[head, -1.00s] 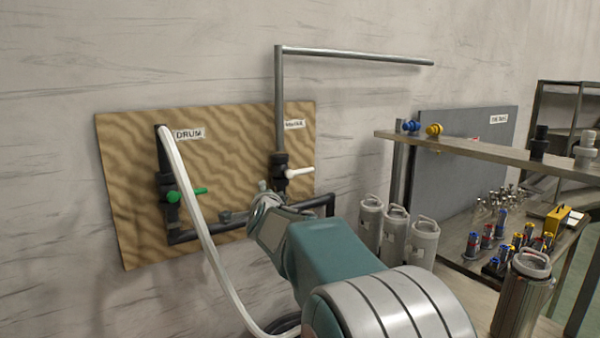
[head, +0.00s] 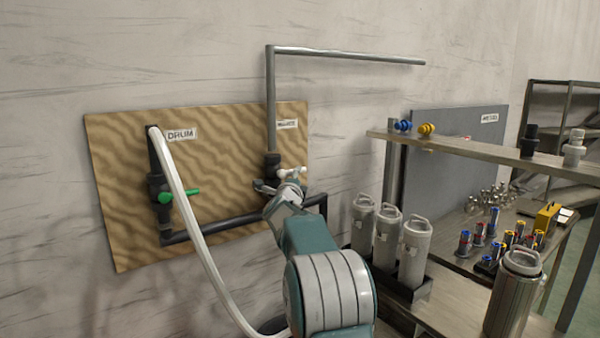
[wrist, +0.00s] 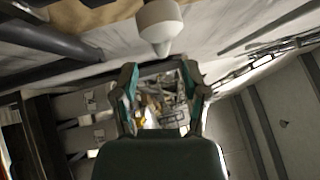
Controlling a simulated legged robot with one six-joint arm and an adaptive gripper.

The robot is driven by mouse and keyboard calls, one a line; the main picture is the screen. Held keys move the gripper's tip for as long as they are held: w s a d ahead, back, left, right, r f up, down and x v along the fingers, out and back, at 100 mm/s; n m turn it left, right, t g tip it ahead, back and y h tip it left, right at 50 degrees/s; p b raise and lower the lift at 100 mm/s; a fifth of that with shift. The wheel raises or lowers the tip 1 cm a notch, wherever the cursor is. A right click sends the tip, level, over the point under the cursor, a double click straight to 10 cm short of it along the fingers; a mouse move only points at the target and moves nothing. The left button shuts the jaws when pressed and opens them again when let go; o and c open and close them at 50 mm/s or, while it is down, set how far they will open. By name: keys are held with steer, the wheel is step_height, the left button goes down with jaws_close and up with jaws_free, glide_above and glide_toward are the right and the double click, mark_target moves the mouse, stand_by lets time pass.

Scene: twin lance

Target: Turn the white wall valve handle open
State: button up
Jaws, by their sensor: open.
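The white valve handle (head: 291,173) sticks out to the right from its dark valve body (head: 272,165) on the wood-grain wall board. My gripper (head: 279,187) is right beside and just below the handle in the head view, and partly overlaps the valve there. In the wrist view the rounded white handle end (wrist: 160,25) is at the top centre, beyond the fingertips. My gripper (wrist: 161,72) is open there, with nothing between its two fingers. Whether a finger touches the handle cannot be told.
A green handle (head: 182,194) sits on the left valve, under the DRUM label. A white hose (head: 190,220) hangs down left of my arm. Grey canisters (head: 388,238) and a metal shelf (head: 470,150) stand to the right. A dark pipe (head: 215,232) runs below the valves.

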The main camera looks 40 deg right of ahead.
steer(key=shift+x, duration=2.6)
jaws_close()
